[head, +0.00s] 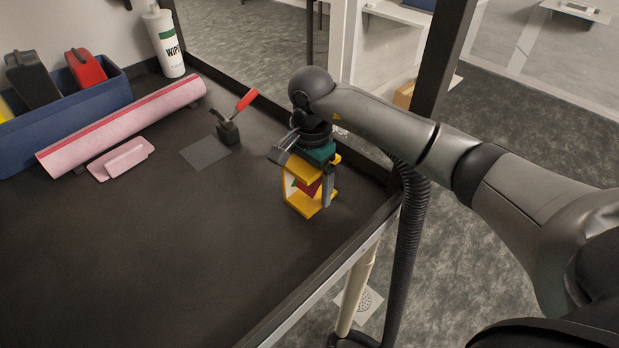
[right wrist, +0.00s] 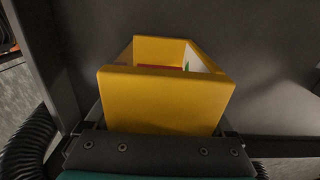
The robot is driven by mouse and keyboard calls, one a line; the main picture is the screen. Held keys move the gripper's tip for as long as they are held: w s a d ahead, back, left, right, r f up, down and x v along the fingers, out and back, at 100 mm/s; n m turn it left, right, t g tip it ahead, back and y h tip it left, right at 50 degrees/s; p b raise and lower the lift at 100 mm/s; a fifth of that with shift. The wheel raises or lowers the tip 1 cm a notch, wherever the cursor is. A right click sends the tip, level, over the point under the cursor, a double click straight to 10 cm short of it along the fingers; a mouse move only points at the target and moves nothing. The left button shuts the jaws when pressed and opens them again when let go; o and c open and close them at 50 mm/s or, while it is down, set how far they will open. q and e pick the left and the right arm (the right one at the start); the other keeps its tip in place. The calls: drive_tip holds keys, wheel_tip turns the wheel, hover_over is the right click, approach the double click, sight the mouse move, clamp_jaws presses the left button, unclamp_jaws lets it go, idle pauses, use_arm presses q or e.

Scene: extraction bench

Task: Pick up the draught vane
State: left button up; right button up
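A yellow open frame (head: 310,203) with a red piece, a white side and a bit of green inside stands on the dark bench near its right edge. It appears to be the draught vane, with the red piece (head: 307,187) as its flap. My right gripper (head: 307,170) is over the top of the frame, its fingers spread wide to either side. In the right wrist view the yellow frame (right wrist: 165,102) fills the middle, close in front of the gripper. I cannot tell if a finger touches it. My left gripper is out of view.
A black clamp with a red handle (head: 229,132) stands left of the frame beside a grey square (head: 205,152). A ribbed black hose (head: 408,230) hangs beyond the bench edge. The front bench is clear.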

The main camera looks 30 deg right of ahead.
drive_tip(key=c, duration=1)
drive_tip(key=shift+r, duration=0.1)
wheel_tip(320, 180, up, 20)
drive_tip(key=p, duration=1.2)
drive_tip(key=shift+s, duration=0.1)
